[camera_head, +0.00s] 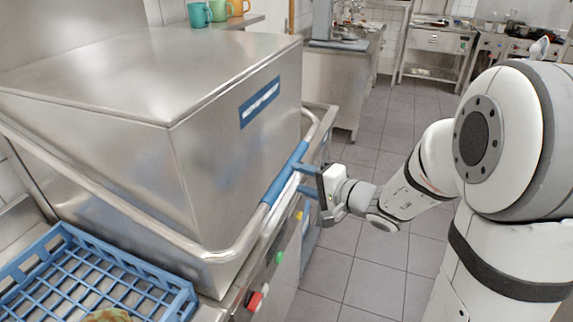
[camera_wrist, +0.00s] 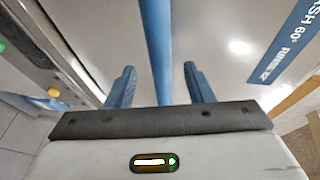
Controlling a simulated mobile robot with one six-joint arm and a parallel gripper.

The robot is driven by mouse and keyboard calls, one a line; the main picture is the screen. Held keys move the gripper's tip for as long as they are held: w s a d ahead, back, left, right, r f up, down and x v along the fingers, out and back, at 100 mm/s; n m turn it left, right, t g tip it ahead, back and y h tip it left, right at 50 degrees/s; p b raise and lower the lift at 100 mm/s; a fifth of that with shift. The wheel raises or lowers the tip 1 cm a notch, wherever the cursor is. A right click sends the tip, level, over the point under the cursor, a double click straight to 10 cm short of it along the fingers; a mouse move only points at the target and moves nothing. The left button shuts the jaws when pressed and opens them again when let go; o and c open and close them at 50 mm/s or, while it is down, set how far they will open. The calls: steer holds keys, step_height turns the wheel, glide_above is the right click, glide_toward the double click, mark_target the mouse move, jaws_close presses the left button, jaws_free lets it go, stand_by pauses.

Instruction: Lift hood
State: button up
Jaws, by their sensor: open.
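The hood (camera_head: 215,150) is a large stainless-steel box with a blue label, and it stands lowered on the machine at the left in the head view. A bent tube handle runs around it, with a blue grip section (camera_head: 284,174) at the front. My gripper (camera_head: 303,178) is at this blue section, with its blue fingers pointing at it. In the wrist view the blue bar (camera_wrist: 156,50) passes between the two open fingers of my gripper (camera_wrist: 158,86). I cannot tell whether either finger touches the bar.
A blue dish rack (camera_head: 100,270) sits at the lower left beside the hood. Green and red buttons (camera_head: 256,298) are on the machine's front panel. Several cups (camera_head: 219,10) stand on a shelf behind. The tiled floor (camera_head: 370,265) in front is clear.

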mark_target(285, 166)
steer(key=shift+w+d, duration=0.15)
steer(key=shift+w, duration=0.25)
steer(key=shift+t, duration=0.3)
steer(key=p+x, duration=0.2)
steer(key=x, duration=0.5)
steer(key=shift+w+f, duration=0.2)
steer(key=shift+w, duration=0.05)
steer(key=shift+c, duration=0.2)
jaws_close()
